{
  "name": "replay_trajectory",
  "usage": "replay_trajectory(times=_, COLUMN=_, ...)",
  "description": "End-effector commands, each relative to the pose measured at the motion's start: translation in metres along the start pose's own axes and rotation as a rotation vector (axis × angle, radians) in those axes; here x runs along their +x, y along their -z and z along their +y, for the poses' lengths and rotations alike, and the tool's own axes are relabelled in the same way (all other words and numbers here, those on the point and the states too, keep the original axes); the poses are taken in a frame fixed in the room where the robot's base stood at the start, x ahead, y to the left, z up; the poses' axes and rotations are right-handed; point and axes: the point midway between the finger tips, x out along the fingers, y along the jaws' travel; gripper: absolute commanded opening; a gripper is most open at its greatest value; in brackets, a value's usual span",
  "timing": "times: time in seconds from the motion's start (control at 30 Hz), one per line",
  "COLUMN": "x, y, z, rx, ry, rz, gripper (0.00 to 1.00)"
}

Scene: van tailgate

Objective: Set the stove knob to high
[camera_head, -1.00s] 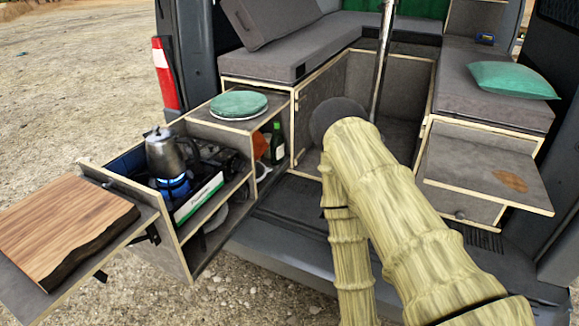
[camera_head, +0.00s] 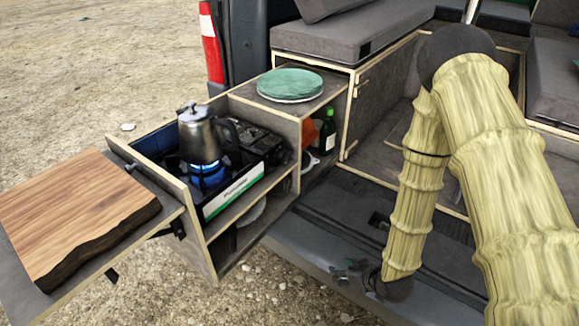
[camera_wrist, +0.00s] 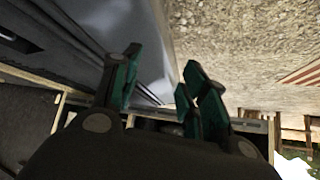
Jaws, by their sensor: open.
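The camping stove (camera_head: 232,193) sits in the pulled-out drawer at the left of the van's tailgate, with a white and green front panel. A blue flame (camera_head: 207,175) burns under a metal kettle (camera_head: 200,138) on it. I cannot make out the stove knob in either view. My gripper (camera_head: 344,272) is small and low in the head view, above the bumper and to the right of the drawer, well apart from the stove. In the wrist view its green-padded fingers (camera_wrist: 160,80) are spread with nothing between them.
A wooden board (camera_head: 75,215) lies on the drawer's fold-out shelf at the left. A green round lid or plate (camera_head: 290,84) lies on the cabinet, with a green bottle (camera_head: 328,130) below it. Open gravel lies in front of the drawer.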

Motion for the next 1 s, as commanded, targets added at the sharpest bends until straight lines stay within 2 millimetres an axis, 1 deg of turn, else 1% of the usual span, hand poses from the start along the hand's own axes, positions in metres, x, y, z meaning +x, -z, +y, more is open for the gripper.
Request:
replay_trajectory(times=0.03, x=0.015, y=0.036, z=0.011, rx=-0.076, ry=0.017, rz=0.111, gripper=0.44)
replay_trajectory(times=0.07, x=0.018, y=0.06, z=0.014, rx=-0.127, ry=0.031, rz=0.177, gripper=0.44)
replay_trajectory(times=0.1, x=0.02, y=0.092, z=0.018, rx=-0.195, ry=0.047, rz=0.264, gripper=0.44)
replay_trajectory(times=0.17, x=0.018, y=0.137, z=0.021, rx=-0.295, ry=0.071, rz=0.39, gripper=0.44)
replay_trajectory(times=0.2, x=0.014, y=0.164, z=0.021, rx=-0.359, ry=0.086, rz=0.469, gripper=0.44)
replay_trajectory(times=0.3, x=-0.001, y=0.222, z=0.019, rx=-0.506, ry=0.118, rz=0.642, gripper=0.44)
replay_trajectory(times=0.4, x=-0.019, y=0.262, z=0.016, rx=-0.617, ry=0.142, rz=0.771, gripper=0.44)
replay_trajectory(times=0.5, x=-0.033, y=0.286, z=0.012, rx=-0.693, ry=0.158, rz=0.855, gripper=0.44)
replay_trajectory(times=0.6, x=-0.042, y=0.299, z=0.009, rx=-0.731, ry=0.169, rz=0.898, gripper=0.44)
replay_trajectory(times=0.67, x=-0.043, y=0.303, z=0.007, rx=-0.742, ry=0.172, rz=0.909, gripper=0.44)
replay_trajectory(times=0.77, x=-0.039, y=0.31, z=0.003, rx=-0.746, ry=0.174, rz=0.912, gripper=0.44)
replay_trajectory(times=0.87, x=-0.031, y=0.317, z=-0.003, rx=-0.745, ry=0.175, rz=0.911, gripper=0.44)
replay_trajectory(times=1.0, x=-0.016, y=0.332, z=-0.013, rx=-0.745, ry=0.175, rz=0.91, gripper=0.44)
